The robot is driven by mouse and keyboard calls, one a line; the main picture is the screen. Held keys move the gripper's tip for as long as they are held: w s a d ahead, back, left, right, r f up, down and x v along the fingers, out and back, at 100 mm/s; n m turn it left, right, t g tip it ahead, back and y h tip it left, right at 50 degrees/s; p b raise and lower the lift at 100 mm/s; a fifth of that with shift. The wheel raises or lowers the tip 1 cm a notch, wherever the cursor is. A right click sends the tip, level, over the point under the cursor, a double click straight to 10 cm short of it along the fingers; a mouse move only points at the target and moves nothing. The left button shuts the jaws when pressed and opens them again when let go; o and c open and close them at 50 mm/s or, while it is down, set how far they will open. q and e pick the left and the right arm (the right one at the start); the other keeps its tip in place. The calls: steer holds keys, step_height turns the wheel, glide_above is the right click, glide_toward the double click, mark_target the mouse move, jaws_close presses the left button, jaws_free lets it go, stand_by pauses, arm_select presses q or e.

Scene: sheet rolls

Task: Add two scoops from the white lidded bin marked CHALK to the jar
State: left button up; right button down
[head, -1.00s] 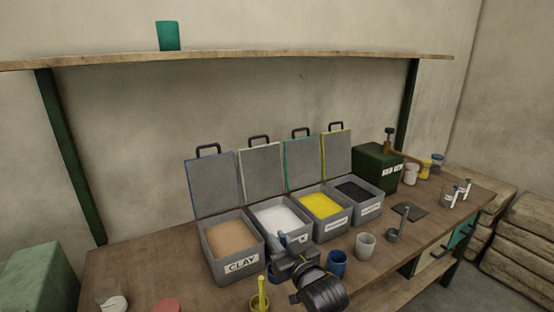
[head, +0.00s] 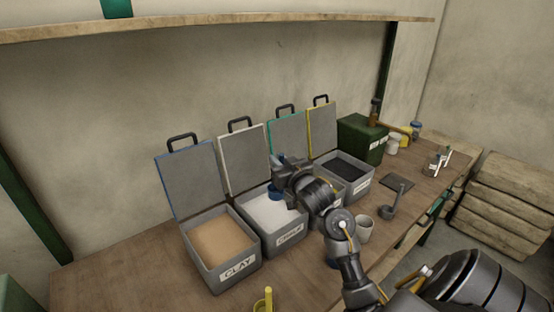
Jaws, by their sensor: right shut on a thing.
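The white-edged bin marked CHALK (head: 290,238) stands on the bench with its lid raised, white powder (head: 272,212) inside. My right gripper (head: 277,178) is over this bin, shut on a small blue scoop (head: 275,193). The scoop is at or just above the powder; I cannot tell if it touches. Its handle is hidden by the gripper. A pale grey cup (head: 364,231) stands right of my right arm. Small glass jars (head: 434,163) stand at the bench's right; which vessel is the jar is unclear. My left gripper is out of view.
The CLAY bin (head: 237,268) is at the left of the chalk bin; other open bins, one with black powder (head: 346,168), are at the right. A yellow scoop (head: 268,299) is at the front, a grey scoop (head: 390,212) at the right. A green box (head: 359,142) stands behind.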

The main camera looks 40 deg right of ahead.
steer(key=b, duration=0.6)
glide_above(278, 197)
steer(key=w+d, duration=0.2)
steer(key=f, duration=0.6)
steer(key=shift+s+a, duration=0.1)
steer(key=shift+a, duration=0.15)
step_height(278, 197, down, 8)
steer(key=b, duration=0.3)
steer(key=shift+f, duration=0.2)
step_height(278, 197, up, 13)
steer(key=p, duration=1.3)
steer(key=shift+r+p, duration=0.15)
steer(key=shift+p, duration=0.2)
